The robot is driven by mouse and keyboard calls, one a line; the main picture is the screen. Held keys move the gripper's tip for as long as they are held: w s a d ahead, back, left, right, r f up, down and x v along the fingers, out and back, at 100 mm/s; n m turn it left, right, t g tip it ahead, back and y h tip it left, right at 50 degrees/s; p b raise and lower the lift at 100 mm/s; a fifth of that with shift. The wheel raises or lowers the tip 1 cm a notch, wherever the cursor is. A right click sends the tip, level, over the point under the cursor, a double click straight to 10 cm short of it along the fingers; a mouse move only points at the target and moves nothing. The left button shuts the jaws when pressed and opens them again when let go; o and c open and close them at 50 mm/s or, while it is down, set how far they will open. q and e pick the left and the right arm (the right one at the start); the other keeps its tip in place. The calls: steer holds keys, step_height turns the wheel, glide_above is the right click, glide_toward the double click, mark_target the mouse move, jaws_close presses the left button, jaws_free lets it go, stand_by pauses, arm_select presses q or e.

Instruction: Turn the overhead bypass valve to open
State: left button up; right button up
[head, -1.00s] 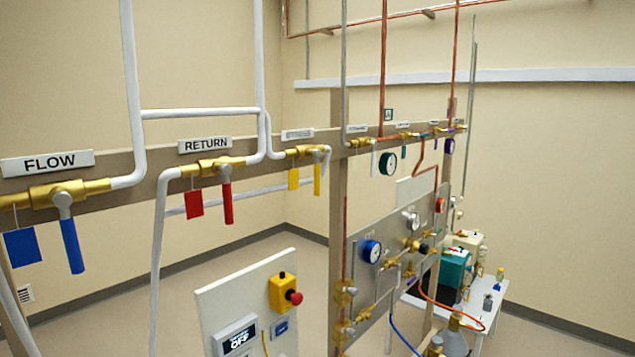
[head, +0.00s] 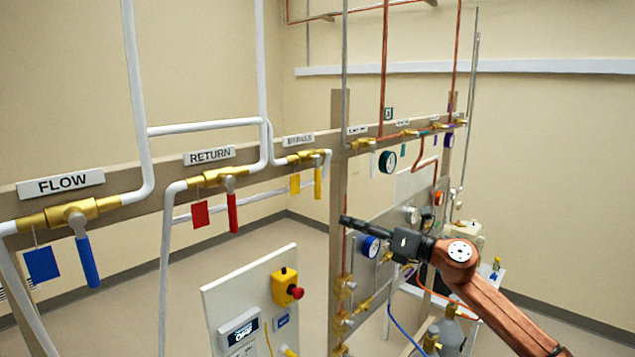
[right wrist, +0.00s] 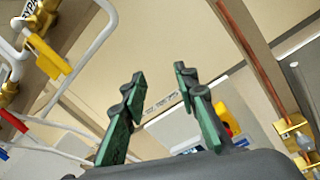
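The bypass valve (head: 300,158) is a brass body on the overhead rail, under a white BYPASS label (head: 299,139). Its yellow lever (head: 318,183) hangs straight down, across the line of the valve body, with a yellow tag (head: 294,184) to its left. My right gripper (head: 345,221) is below and to the right of the lever in the head view, apart from it. In the right wrist view its two fingers (right wrist: 159,76) are spread with nothing between them. A yellow part of the valve (right wrist: 47,55) shows at that view's upper left. My left gripper is out of view.
The red-handled RETURN valve (head: 218,177) and blue-handled FLOW valve (head: 70,212) are on the same rail, to the left. A post (head: 338,150) stands just right of the bypass lever. A panel with a red emergency button (head: 295,292) stands below. Gauges and tubing lie behind my right arm.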

mark_target(318, 185)
steer(key=s+a+r+n+g, duration=0.25)
steer(key=s+r+n, duration=0.35)
steer(key=s+r, duration=0.45)
steer(key=shift+t, duration=0.45)
steer(key=p+x, duration=0.1)
steer(key=x, duration=0.1)
steer(key=r+p+x, duration=0.1)
steer(key=x, duration=0.2)
steer(key=r+p+x, duration=0.1)
steer(key=x, duration=0.2)
steer(key=shift+w+p, duration=0.15)
steer(key=shift+p, duration=0.15)
steer(key=shift+w+a+f, duration=0.15)
steer(key=shift+w+a, duration=0.05)
steer(key=shift+w, duration=0.05)
steer(key=shift+c, duration=0.2)
jaws_close()
